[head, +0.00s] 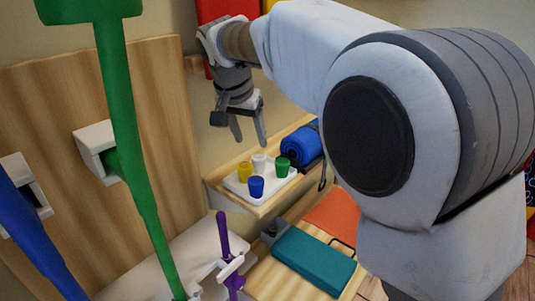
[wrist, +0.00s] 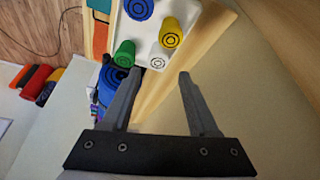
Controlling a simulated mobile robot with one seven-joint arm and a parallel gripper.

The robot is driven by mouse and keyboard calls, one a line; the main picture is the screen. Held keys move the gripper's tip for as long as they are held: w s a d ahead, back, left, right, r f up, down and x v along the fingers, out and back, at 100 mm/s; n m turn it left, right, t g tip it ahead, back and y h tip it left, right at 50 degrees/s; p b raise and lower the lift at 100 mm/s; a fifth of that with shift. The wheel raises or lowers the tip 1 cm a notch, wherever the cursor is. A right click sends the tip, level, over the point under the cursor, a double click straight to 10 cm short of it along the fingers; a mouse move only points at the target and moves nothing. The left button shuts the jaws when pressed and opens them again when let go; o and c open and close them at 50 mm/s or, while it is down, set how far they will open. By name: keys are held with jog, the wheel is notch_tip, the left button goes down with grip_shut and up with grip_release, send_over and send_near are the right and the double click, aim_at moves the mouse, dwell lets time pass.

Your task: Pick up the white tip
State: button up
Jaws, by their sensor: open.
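The white tip (head: 259,163) stands on a small white tray (head: 240,188) on a wooden shelf, among a yellow tip (head: 244,172), a blue tip (head: 256,187) and a green tip (head: 282,167). In the wrist view the white tip (wrist: 158,62) shows its ringed end at the tray's edge, between the green tip (wrist: 124,53) and the yellow tip (wrist: 171,38). My gripper (head: 250,140) is open and empty, above and apart from the tips. In the wrist view the white tip lies beyond the gap between my fingertips (wrist: 160,75).
A rolled blue mat (head: 302,146) lies on the shelf (head: 265,208) right beside the tray. Green (head: 125,130) and blue (head: 40,240) poles stand at the left, near a wooden panel (head: 70,90). A teal block (head: 313,260) lies lower down.

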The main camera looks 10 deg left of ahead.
aim_at(258, 157)
jog(key=x, duration=0.8)
jog(key=shift+w+d+f+p, duration=0.1)
jog(key=shift+w+d+p, duration=0.15)
jog(key=shift+p, duration=0.15)
grip_shut()
